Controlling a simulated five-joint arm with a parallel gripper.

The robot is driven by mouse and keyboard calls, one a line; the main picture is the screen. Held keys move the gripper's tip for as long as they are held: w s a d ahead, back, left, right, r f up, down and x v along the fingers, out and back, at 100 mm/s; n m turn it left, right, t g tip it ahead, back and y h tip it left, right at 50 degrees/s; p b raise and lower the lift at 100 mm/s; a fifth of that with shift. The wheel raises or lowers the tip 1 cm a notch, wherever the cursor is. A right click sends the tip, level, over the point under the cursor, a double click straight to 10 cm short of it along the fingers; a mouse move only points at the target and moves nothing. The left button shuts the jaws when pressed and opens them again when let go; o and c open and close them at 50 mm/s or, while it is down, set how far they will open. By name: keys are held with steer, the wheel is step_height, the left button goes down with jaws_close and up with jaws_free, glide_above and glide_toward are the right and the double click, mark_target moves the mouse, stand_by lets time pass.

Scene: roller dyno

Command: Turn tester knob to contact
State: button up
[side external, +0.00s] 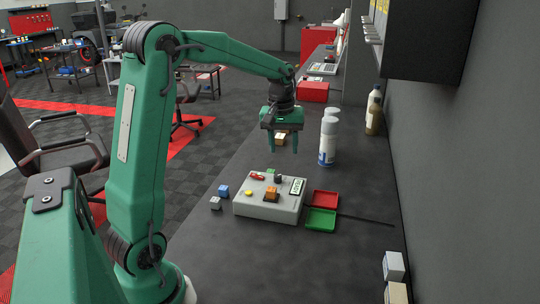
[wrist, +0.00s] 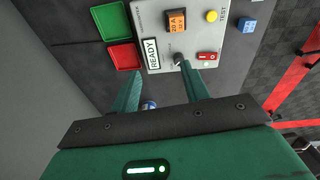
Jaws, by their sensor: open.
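The tester (side external: 268,207) is a light grey box on the dark bench, with a READY display, a red switch, a yellow button and an orange 20 A block on top. Its dark tester knob (side external: 278,178) also shows in the wrist view (wrist: 180,60), between the READY display (wrist: 152,54) and the red switch (wrist: 207,56). My gripper (side external: 284,150) is open and empty, pointing down above the bench, beyond the tester. In the wrist view its fingers (wrist: 160,82) are spread, with the knob ahead of the gap and apart from both fingertips.
A red tray (side external: 325,199) and a green tray (side external: 321,219) lie right of the tester. A blue block (side external: 223,190) and a grey block (side external: 215,203) lie to its left. White spray cans (side external: 328,142) stand near the wall.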

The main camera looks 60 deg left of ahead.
mark_target(277, 175)
steer(key=w+a+f+n, duration=0.1)
steer(key=a+f, duration=0.1)
steer(key=w+a+f+n, duration=0.1)
steer(key=a+f, duration=0.1)
steer(key=a, duration=0.1)
steer(key=a+f+g, duration=0.1)
steer(key=a+f, duration=0.1)
steer(key=shift+w+a+f+n, duration=0.2)
steer(key=shift+w+f+n, duration=0.05)
steer(key=shift+w+n, duration=0.15)
steer(key=shift+f, duration=0.15)
steer(key=shift+f, duration=3.8)
steer(key=c, duration=1)
